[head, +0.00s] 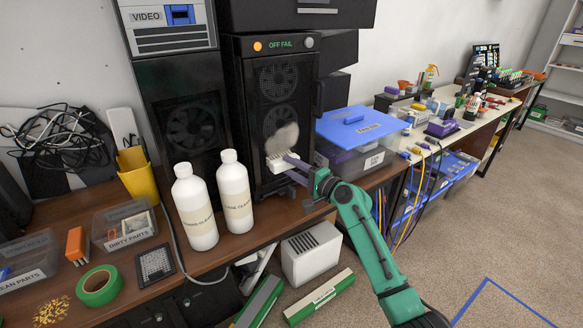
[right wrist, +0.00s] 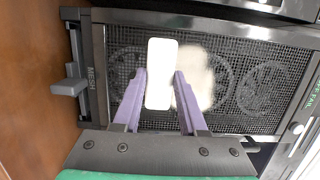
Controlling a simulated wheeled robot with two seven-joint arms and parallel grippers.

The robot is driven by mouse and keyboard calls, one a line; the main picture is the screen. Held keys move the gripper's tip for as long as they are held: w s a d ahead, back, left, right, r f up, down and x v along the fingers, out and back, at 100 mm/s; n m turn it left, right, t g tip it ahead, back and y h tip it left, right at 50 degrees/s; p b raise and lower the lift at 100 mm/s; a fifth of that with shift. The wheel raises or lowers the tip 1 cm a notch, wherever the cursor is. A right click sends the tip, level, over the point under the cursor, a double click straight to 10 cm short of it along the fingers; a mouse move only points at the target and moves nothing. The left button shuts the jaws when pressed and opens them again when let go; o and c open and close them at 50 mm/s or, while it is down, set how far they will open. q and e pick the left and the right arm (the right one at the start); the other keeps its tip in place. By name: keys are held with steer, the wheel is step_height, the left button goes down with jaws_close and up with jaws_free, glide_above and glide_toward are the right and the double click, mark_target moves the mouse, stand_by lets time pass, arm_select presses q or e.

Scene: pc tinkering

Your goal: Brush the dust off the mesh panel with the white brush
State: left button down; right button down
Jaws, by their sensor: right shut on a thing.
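The mesh panel (head: 297,98) is the black front of the tower marked OFF FAIL, with round fans behind it; it also fills much of the right wrist view (right wrist: 232,117). A pale grey dust patch (head: 283,137) covers part of the lower fan area. My right gripper (head: 290,161) is shut on the white brush (head: 275,161), just below the dust in the head view. In the right wrist view the brush (right wrist: 161,62) sits between the purple fingers, directly left of the dust (right wrist: 200,78). I cannot tell whether the bristles touch the mesh. My left gripper is not in view.
Two white bottles (head: 196,208) (head: 235,192) stand on the bench left of the panel. A clear box with a blue lid (head: 358,125) stands close on the right. A dirty parts box (head: 130,228), green tape (head: 98,285) and a small mesh filter (head: 155,263) lie at left.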

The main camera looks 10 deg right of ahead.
steer(key=shift+r, duration=0.1)
step_height(320, 180, up, 5)
steer(key=p, duration=0.4)
stand_by(0.3)
steer(key=shift+r+p, duration=0.1)
steer(key=shift+p, duration=0.2)
step_height(320, 180, up, 4)
steer(key=p, duration=0.4)
steer(key=shift+r, duration=0.25)
steer(key=shift+f+b, duration=2.15)
steer(key=shift+f, duration=0.3)
